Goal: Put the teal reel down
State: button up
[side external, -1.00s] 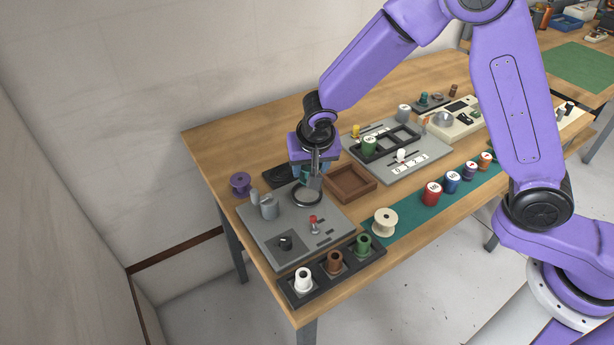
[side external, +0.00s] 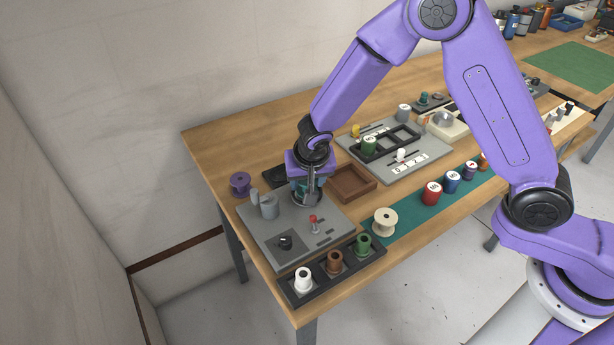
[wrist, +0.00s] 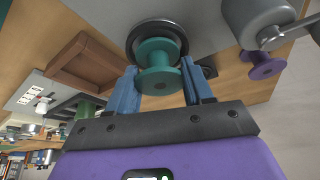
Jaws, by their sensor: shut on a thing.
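The teal reel (wrist: 159,78) is between the two blue fingers of my gripper (wrist: 158,68) in the wrist view. My gripper is shut on it. In the side view my gripper (side external: 305,193) is low over the back right part of the grey panel (side external: 276,236), and its fingers partly hide the reel. A dark round ring (wrist: 181,35) on the panel lies just beyond the reel's far end in the wrist view. I cannot tell whether the reel touches the ring or the panel.
A grey cylinder (side external: 269,207) with a lever stands left of my gripper, and a red-topped switch (side external: 313,224) in front. A brown wooden tray (side external: 352,194) is to the right. A dark rack (side external: 318,279) holds white, brown and green reels.

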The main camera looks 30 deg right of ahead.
jog(key=shift+f, duration=0.3)
jog(key=o, duration=1.1)
jog(key=shift+r, duration=0.15)
jog(key=shift+r, duration=0.3)
jog(key=v, duration=1.2)
jog(key=shift+r, duration=0.15)
jog(key=shift+d, duration=0.1)
